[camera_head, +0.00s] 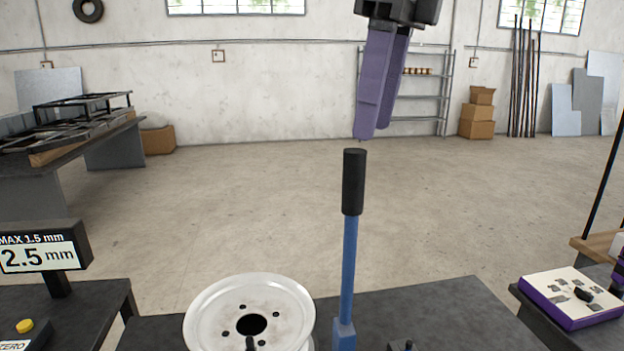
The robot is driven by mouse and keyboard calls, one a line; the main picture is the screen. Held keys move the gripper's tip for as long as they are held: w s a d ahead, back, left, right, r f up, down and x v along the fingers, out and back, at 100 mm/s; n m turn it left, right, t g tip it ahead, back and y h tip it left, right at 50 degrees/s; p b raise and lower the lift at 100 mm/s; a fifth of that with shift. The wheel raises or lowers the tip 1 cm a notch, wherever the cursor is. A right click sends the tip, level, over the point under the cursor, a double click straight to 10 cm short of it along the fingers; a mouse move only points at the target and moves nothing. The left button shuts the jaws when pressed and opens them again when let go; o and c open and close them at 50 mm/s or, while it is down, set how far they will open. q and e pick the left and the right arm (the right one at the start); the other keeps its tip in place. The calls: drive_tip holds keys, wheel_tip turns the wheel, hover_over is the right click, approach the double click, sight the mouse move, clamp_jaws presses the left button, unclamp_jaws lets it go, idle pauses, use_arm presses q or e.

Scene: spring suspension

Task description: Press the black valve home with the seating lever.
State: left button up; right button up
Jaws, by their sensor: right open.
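The seating lever (348,255) stands upright on the dark bench, with a blue shaft and a black grip (353,182) on top. A white wheel rim (205,322) lies to its left. A small black piece (250,343), which looks like the valve, shows at the bottom edge in front of the rim's centre hole. How deep it sits cannot be told. My right gripper (372,132) points down from the top with purple fingers, open and empty. In the picture its fingertips are just above the lever's grip, apart from it. My left gripper is not in view.
A gauge display (40,252) reading "2.5 mm" under "MAX 1.5 mm" stands at left, with a yellow button (25,326) below. A purple-edged white board (572,297) lies at right. The bench (440,310) right of the lever is mostly clear. Open floor lies behind.

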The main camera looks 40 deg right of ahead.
sight(354, 194)
drive_tip(key=shift+w+a+f+n+g+p, duration=0.3)
drive_tip(key=shift+w+a+n+g+p, duration=0.15)
drive_tip(key=shift+a+g, duration=0.25)
drive_tip(key=shift+w+a+f+h, duration=0.1)
drive_tip(key=shift+a+f+h, duration=0.2)
drive_tip(key=shift+f, duration=0.3)
wheel_tip(354, 194, down, 10)
drive_tip(key=shift+r, duration=0.25)
clamp_jaws()
